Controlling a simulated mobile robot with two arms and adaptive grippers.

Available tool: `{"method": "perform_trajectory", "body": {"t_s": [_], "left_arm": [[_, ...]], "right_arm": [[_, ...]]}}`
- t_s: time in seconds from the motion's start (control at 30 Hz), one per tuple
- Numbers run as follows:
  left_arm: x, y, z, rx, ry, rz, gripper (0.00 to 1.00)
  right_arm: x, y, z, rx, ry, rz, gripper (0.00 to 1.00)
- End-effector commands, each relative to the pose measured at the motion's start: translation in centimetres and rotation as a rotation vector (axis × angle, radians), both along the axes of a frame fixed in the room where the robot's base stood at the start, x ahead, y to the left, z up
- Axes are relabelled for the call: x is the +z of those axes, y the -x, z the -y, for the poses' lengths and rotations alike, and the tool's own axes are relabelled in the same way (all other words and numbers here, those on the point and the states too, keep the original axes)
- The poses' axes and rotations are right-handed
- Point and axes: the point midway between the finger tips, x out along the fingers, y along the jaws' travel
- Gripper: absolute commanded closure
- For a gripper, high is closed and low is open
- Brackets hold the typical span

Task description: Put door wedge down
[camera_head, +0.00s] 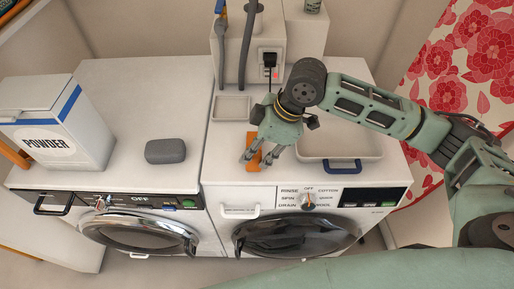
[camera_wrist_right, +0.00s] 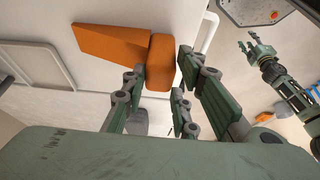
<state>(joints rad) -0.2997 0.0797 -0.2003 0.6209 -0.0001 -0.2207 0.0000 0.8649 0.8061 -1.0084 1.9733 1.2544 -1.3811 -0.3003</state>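The orange door wedge (camera_head: 254,152) is at the front of the right washing machine's white top (camera_head: 226,165), left of the shallow tray. My right gripper (camera_head: 256,161) reaches down over it, with fingers on both sides. In the right wrist view, the wedge's thick end (camera_wrist_right: 160,62) is between the spread fingers (camera_wrist_right: 166,74), with a narrow gap at the right. The gripper looks open around it; any contact on the left is unclear. My left gripper (camera_wrist_right: 256,46) shows in the wrist view, away from the wedge, with its fingers apart and empty.
The white tray (camera_head: 368,158) with a blue handle stands close right of the wedge. A small square dish (camera_head: 232,108) is behind it. A grey soap-like block (camera_head: 165,151) and a powder box (camera_head: 62,125) stand on the left machine. Hoses and a socket are at the back.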

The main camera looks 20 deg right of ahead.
Motion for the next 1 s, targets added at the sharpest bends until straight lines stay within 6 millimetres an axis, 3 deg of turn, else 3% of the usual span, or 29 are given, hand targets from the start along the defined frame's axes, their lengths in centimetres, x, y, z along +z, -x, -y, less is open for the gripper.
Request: {"method": "perform_trajectory", "body": {"t_s": [0.2,0.57,0.67,1.0], "left_arm": [[0.0,0.0,0.0,0.0,0.0,0.0,0.6],[-0.1,0.0,0.0,0.0,0.0,0.0,0.6],[-0.2,0.0,0.0,0.0,0.0,0.0,0.6],[-0.5,0.0,0.0,0.001,0.0,0.0,0.6]], "right_arm": [[0.0,0.0,0.0,0.0,0.0,0.0,0.55],[0.5,0.0,0.1,0.001,0.0,0.001,0.55],[1.7,0.0,0.6,-0.002,0.0,0.004,0.55],[8.4,0.8,3.2,-0.002,-0.001,0.004,0.55]]}}
